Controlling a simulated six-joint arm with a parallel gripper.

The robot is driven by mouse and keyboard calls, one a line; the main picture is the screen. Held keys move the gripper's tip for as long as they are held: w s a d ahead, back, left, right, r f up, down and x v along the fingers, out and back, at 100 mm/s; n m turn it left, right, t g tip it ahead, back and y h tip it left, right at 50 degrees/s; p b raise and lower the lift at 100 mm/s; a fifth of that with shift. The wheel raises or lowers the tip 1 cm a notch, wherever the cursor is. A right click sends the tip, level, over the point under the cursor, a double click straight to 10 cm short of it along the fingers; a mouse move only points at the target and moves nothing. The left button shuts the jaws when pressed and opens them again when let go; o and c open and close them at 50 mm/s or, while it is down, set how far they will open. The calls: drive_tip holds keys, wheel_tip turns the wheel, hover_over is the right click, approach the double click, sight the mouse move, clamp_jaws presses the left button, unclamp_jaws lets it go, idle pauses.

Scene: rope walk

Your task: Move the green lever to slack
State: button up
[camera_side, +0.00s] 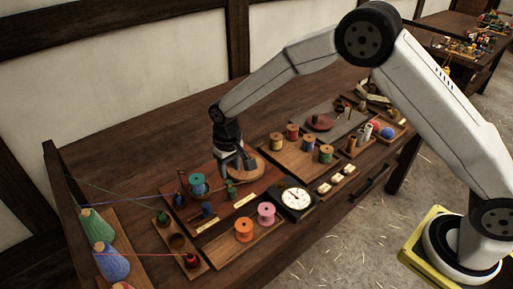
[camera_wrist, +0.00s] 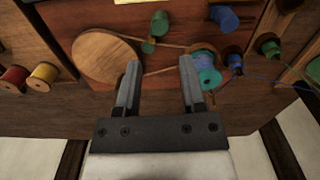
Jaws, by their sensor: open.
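The green lever (camera_side: 231,188) is a small upright green piece on the reddish-brown board, between a round wooden disc (camera_side: 252,165) and a teal spool (camera_side: 197,183). In the wrist view the green lever (camera_wrist: 159,22) shows near the top, beyond my fingertips. My gripper (camera_side: 237,162) is above the back of the board, by the disc. Its two fingers (camera_wrist: 160,66) are apart, with nothing between them. The disc (camera_wrist: 98,58) lies left of the fingers and the teal spool (camera_wrist: 207,74) at the right finger. I cannot read the lever's markings.
A blue knob (camera_side: 207,210) stands near the lever, with a yellow label plate (camera_side: 245,200) in front. A cord runs between disc and spool. Threads cross the left side from large cones (camera_side: 97,226).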

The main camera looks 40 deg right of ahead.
sight(233, 189)
drive_tip(key=shift+f, duration=4.35)
drive_tip(key=shift+s+d, duration=0.1)
drive_tip(key=shift+d, duration=0.1)
drive_tip(key=shift+s+d, duration=0.15)
drive_tip(key=shift+d, duration=1.9)
drive_tip(key=shift+w+d, duration=0.35)
drive_tip(key=shift+d, duration=0.15)
drive_tip(key=shift+a, duration=0.2)
drive_tip(key=shift+r, duration=0.1)
